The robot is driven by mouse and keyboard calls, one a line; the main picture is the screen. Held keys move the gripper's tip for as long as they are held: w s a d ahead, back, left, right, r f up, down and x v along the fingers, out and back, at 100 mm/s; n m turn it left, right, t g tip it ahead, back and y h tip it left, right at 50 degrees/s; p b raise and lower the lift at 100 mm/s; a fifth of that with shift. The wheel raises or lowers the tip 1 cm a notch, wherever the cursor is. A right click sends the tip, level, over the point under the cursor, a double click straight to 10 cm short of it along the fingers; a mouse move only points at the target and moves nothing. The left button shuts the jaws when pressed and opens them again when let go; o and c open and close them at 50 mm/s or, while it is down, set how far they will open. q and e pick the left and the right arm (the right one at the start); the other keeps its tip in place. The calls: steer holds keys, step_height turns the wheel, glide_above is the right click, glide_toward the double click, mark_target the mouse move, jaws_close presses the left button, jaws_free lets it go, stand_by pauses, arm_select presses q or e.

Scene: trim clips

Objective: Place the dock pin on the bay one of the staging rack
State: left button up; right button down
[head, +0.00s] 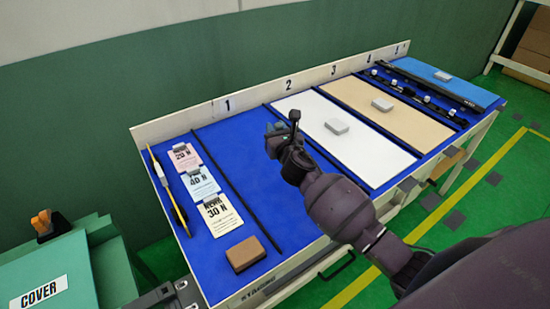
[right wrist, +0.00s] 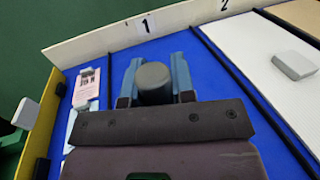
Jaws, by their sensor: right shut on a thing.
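The staging rack (head: 300,78) is a blue table with numbered bays and a white back board. Bay one (head: 232,150) is a bare blue strip between two black dividers, under the number 1; it also shows in the right wrist view (right wrist: 208,68). My right gripper (head: 290,122) is above the rack near bay one's right divider in the head view. Its blue fingers are shut on the dock pin (right wrist: 154,82), a dark grey cylinder seen end-on in the right wrist view. A thin dark upright part of it (head: 294,116) shows in the head view. My left gripper is not in view.
White (head: 320,110) and tan (head: 370,95) panels with grey blocks lie to the right. A green COVER case (head: 60,265) stands at lower left.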

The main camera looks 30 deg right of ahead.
step_height(320, 180, down, 10)
steer(key=b, duration=0.4)
steer(key=shift+r, duration=0.3)
steer(key=shift+f, duration=0.2)
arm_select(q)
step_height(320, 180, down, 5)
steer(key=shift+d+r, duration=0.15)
arm_select(e)
steer(key=c, duration=1)
jaws_free()
steer(key=shift+o, duration=0.2)
